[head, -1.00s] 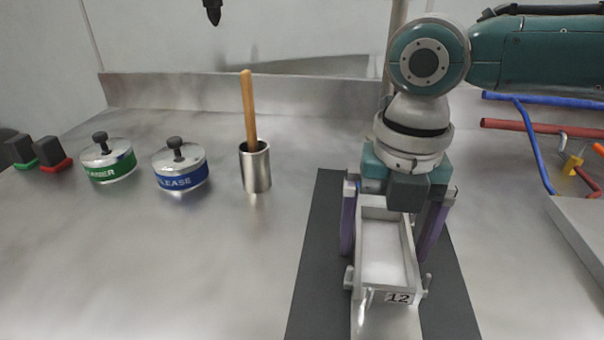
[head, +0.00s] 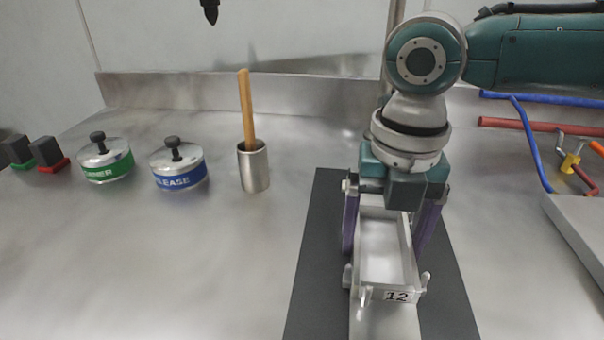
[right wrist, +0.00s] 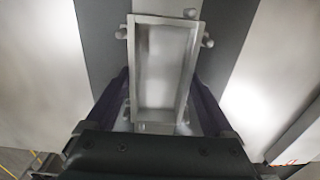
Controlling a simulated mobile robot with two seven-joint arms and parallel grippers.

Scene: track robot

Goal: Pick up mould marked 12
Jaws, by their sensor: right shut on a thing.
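The mould marked 12 (head: 385,296) is an open grey rectangular tray with small knobs at its near end and the number on its near face. It is over the dark mat in the head view; I cannot tell whether it touches what is below. My right gripper (head: 391,235) comes down from above with its purple fingers closed on the mould's two long sides. In the right wrist view the mould (right wrist: 160,112) lies between the fingers (right wrist: 165,100), its inside empty. My left gripper is not clearly in view.
A dark mat (head: 313,255) with a pale strip runs under the mould. A metal cup (head: 254,170) with a wooden stick, a blue-banded pot (head: 179,179) and a green-banded pot (head: 106,168) stand to the left. Coloured pipes (head: 530,127) lie at right.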

